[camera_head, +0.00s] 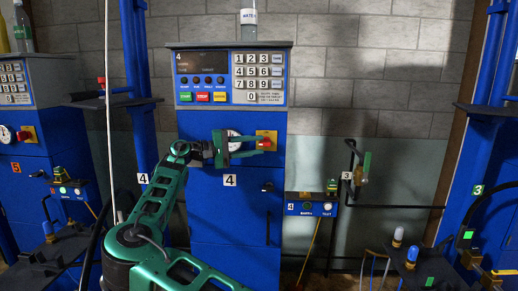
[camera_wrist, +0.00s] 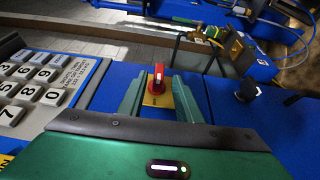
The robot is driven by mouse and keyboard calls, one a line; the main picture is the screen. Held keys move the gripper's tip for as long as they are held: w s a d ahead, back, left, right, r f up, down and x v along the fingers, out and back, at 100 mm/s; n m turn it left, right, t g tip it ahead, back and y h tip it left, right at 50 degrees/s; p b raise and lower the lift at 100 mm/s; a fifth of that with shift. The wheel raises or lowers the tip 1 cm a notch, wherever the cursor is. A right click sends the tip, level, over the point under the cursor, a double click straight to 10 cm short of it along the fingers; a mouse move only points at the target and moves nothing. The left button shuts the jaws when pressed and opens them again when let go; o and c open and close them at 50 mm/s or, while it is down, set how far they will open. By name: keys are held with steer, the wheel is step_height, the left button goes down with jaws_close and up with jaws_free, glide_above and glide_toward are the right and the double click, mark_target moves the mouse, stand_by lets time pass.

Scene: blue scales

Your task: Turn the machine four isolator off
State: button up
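The machine four isolator is a red rotary knob (camera_head: 265,143) on a yellow plate (camera_head: 273,134), on the blue front of the machine marked 4. In the wrist view the red knob (camera_wrist: 157,77) has a pale mark on it and stands on its yellow plate (camera_wrist: 158,101). My gripper (camera_head: 252,146) is at the isolator, reaching in from the left. Its two green fingers are open (camera_wrist: 159,82), one on each side of the knob, with a visible gap to each. I cannot tell how deep the fingertips reach. The gripper partly hides the plate and a round gauge (camera_head: 234,141).
A keypad (camera_head: 258,77) and coloured buttons (camera_head: 203,97) sit above on machine four. A small blue control box (camera_head: 312,208) and a pipe with a green valve lever (camera_head: 364,166) are to the right. Machine five (camera_head: 25,150) stands at the left.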

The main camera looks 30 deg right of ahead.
steer(key=v, duration=0.9)
steer(key=shift+s+f, duration=0.1)
